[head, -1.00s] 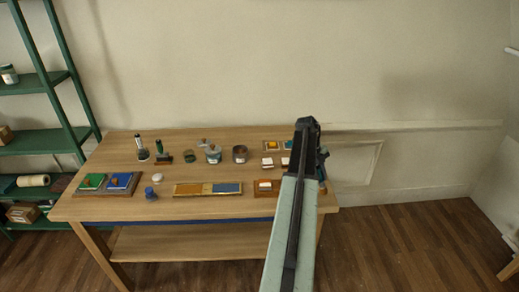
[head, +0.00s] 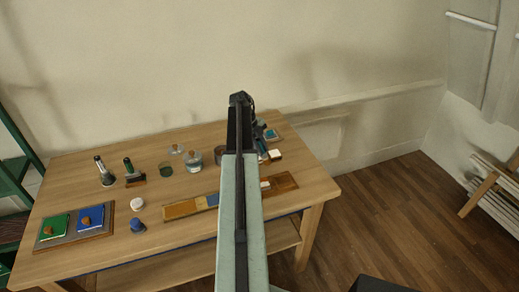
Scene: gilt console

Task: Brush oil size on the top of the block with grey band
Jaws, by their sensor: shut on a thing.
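My arm crosses the middle of the head view and hides part of the table. My gripper (head: 263,150) is small and dark beyond the arm, over the right part of the table. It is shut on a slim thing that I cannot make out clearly. A white-topped block (head: 276,154) shows just right of the gripper. Another pale block (head: 265,185) sits on a brown wooden tray (head: 284,182), partly behind my arm. No grey band can be made out on either block. A glass jar (head: 193,162) and a brownish jar (head: 220,155) stand left of the arm.
A green shelf (head: 22,165) stands left.

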